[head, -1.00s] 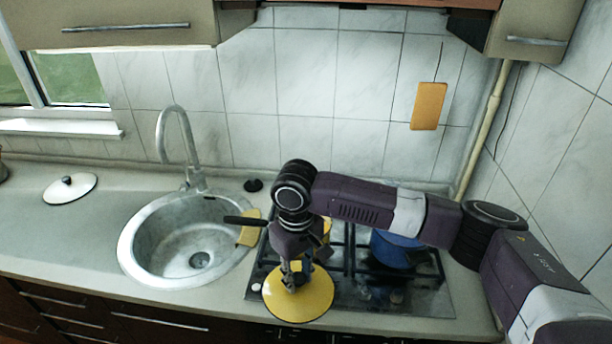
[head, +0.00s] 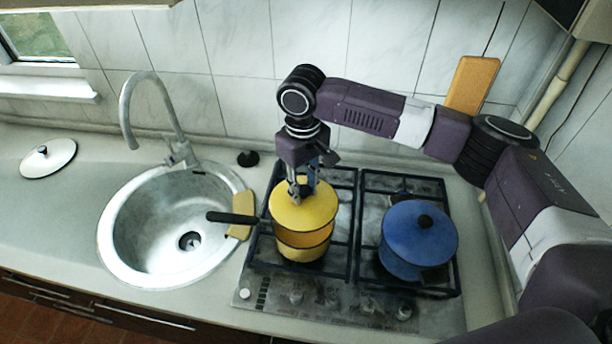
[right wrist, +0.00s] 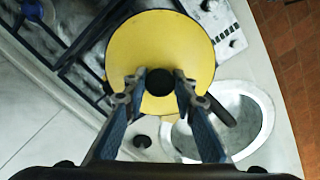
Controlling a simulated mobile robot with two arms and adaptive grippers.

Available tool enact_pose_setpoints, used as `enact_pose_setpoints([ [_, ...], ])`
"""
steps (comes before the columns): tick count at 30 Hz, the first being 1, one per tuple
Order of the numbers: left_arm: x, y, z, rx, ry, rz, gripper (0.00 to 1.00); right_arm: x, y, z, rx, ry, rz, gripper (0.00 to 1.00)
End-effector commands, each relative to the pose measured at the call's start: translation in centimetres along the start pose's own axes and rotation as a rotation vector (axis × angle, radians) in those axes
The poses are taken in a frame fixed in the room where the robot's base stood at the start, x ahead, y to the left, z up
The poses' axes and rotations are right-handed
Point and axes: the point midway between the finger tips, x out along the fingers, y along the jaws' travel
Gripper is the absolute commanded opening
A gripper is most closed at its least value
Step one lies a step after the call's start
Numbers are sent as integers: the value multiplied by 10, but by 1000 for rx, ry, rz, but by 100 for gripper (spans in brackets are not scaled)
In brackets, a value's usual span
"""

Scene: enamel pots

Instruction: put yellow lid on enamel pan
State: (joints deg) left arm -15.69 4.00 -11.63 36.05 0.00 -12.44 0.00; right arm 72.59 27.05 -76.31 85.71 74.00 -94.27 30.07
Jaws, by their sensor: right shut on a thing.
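The yellow lid (head: 312,212) is over the yellow enamel pan (head: 301,254) on the stove's left side. The pan's orange inside shows in a gap below the lid's front edge, so the lid is not flush with the rim there. The pan's black handle (head: 232,218) points left. My right gripper (head: 302,194) is above the lid and shut on its dark knob. In the right wrist view, the gripper (right wrist: 159,84) has the knob between its fingertips, and the lid (right wrist: 160,45) hides most of the pan. My left gripper is not in view.
A blue pot with lid (head: 418,240) stands on the stove's right side. A round sink (head: 128,238) and a yellow sponge-like piece (head: 240,232) lie left of the stove. A white lid (head: 48,158) lies on the far-left counter. An orange board (head: 472,85) is at the wall.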

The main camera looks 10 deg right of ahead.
Motion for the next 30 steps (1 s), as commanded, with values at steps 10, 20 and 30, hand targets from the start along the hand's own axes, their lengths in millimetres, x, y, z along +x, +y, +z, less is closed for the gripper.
enact_pose_setpoints([
  [10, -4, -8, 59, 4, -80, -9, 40, -1, -1, 0, -1, 1, -2, 2],
  [20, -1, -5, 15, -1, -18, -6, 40, 18, -1, 1, 0, -1, -2, 2],
  [30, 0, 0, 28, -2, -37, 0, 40, 42, -1, 0, -1, 1, -1, 2],
])
